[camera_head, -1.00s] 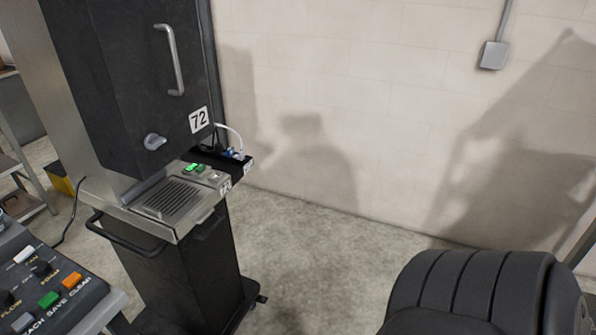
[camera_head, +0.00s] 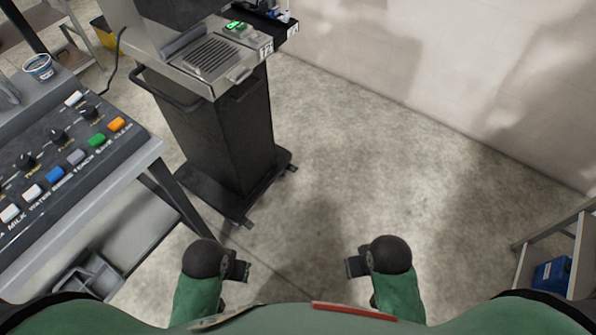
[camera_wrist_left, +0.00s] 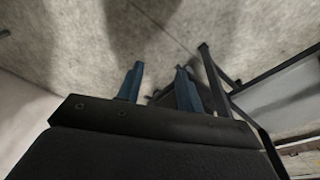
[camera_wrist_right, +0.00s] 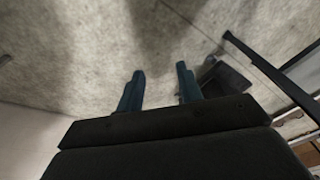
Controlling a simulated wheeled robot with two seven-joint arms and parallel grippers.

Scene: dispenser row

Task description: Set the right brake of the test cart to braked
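A black pedestal cart (camera_head: 222,140) with a steel drip tray on top stands left of centre in the head view. My left gripper (camera_head: 246,270) and right gripper (camera_head: 350,267) hang low in front of my body, apart from the cart. Both wrist views show spread, empty fingers, left (camera_wrist_left: 158,82) and right (camera_wrist_right: 160,88).
A control panel (camera_head: 60,160) with coloured buttons sits on a grey table at left. A shelf (camera_head: 575,250) with a blue box (camera_head: 551,272) stands at the right edge. The floor (camera_head: 350,170) between cart, wall and shelf is clear.

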